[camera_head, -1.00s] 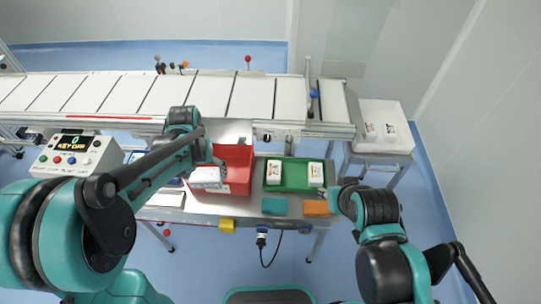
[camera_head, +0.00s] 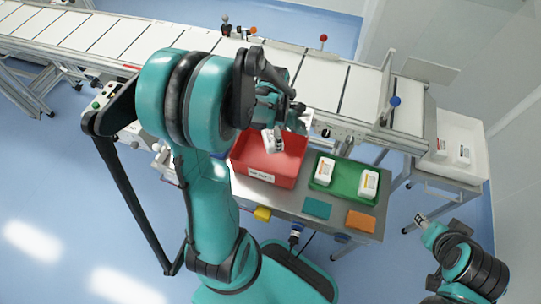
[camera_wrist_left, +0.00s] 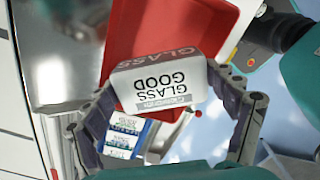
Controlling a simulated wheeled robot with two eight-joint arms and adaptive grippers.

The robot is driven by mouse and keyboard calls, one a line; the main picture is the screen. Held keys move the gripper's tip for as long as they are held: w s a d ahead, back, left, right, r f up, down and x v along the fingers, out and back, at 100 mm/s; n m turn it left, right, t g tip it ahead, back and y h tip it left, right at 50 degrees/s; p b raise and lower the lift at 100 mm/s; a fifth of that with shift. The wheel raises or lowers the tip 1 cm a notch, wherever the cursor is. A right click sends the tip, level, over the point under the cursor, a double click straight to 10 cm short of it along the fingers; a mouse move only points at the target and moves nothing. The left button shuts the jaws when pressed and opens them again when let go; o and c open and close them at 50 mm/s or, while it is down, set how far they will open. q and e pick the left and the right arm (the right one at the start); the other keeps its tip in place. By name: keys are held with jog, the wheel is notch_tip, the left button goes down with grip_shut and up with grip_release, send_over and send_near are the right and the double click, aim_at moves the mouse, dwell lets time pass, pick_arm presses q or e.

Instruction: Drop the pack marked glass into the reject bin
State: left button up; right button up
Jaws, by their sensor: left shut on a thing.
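A white pack marked GLASS (camera_wrist_left: 165,85) is between the fingers of my left gripper (camera_wrist_left: 172,105) in the left wrist view. My left gripper is shut on it. In the head view the pack (camera_head: 272,141) is held above the open red bin (camera_head: 281,181), which has a white label on its front. Part of the bin's far left is hidden behind my left arm. The red bin (camera_wrist_left: 190,18) also lies behind the pack in the left wrist view. My right gripper (camera_head: 422,221) is to the right of the table, away from the bin; its jaws are too small to judge.
A green tray (camera_head: 346,188) with two white packs is right of the red bin. Teal (camera_head: 316,208) and orange (camera_head: 361,222) pads lie in front of it. The conveyor (camera_head: 330,85) runs behind. A white crate (camera_head: 465,135) with packs stands at the far right.

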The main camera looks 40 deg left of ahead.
pick_arm(q)
jog(key=n, duration=0.1)
jog(key=a+n, duration=0.1)
jog(key=s+n, duration=0.1)
jog(key=shift+a+f, duration=0.15)
jog(key=shift+f, duration=0.1)
jog(key=shift+s+a+f+n, duration=0.1)
jog(key=shift+s+a+n, duration=0.05)
jog(key=shift+n, duration=0.35)
jog(key=shift+f, duration=0.15)
notch_tip(320, 180, down, 6)
jog(key=b, duration=0.5)
jog(key=shift+r, duration=0.2)
jog(key=o, duration=1.1)
jog(key=shift+r, duration=0.1)
